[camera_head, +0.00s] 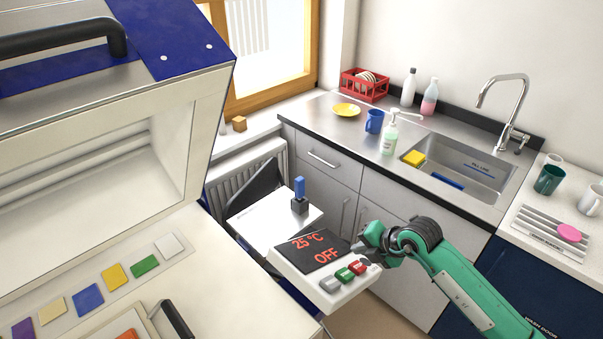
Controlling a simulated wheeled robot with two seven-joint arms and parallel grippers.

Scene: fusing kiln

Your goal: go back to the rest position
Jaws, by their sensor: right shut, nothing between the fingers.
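My right arm, green with dark joints, comes in from the lower right. My right gripper (361,247) is shut and empty, at the right edge of the control panel (285,266). The panel's dark display reads 25 °C and OFF. A red button (357,267), a green button (344,275) and a grey button (330,284) sit along its front, just below the gripper. I cannot tell whether the fingers touch the panel. The kiln (205,88) stands at the left with its lid raised. My left gripper is not in view.
Several coloured glass pieces (88,299) lie in a row on the kiln's front ledge. A blue-handled tool (299,189) stands behind the panel. The steel sink counter (315,116) with a soap bottle (389,137) and blue mug (374,121) runs behind. Floor shows below the panel.

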